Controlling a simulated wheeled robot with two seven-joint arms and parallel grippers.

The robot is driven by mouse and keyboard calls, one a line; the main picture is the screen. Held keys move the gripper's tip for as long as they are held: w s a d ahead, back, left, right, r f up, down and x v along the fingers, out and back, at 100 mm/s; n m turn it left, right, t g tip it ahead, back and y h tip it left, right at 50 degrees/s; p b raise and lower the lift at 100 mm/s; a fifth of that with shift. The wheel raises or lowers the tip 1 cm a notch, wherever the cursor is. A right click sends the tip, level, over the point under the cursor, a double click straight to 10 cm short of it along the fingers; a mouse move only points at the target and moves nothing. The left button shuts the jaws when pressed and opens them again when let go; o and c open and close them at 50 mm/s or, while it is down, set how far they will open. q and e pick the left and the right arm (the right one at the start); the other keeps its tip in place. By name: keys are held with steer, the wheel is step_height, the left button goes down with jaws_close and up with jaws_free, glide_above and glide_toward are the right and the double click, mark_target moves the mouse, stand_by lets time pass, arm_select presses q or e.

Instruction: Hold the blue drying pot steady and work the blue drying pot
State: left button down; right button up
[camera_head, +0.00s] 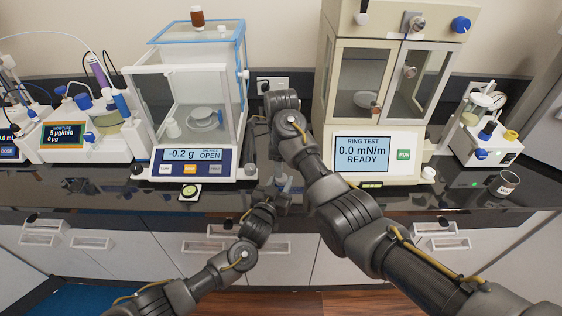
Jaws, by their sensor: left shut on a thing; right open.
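A small pale blue-grey piece, which looks like part of the blue drying pot (285,181), shows near the counter's front edge between my two arms. Most of it is hidden by my grippers and arm links. My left gripper (279,203) is low at the front edge, shut on what appears to be this pot. My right arm reaches in from the lower right and bends over above the pot. My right gripper (277,150) points down over it and is open, its fingertips mostly hidden by the arm.
A ring test machine (372,160) reading READY stands right. A moisture titrator (64,140) is far left, another instrument (484,150) and a small cup (504,183) far right.

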mark_target(281, 187)
step_height(281, 187, up, 2)
steer(key=shift+r+m, duration=0.2)
steer(key=shift+m, duration=0.9)
steer(key=shift+f, duration=4.05)
steer(key=shift+c, duration=0.2)
steer(key=c, duration=1)
steer(key=n, duration=0.3)
steer(key=shift+c, duration=0.2)
steer(key=o, duration=1.1)
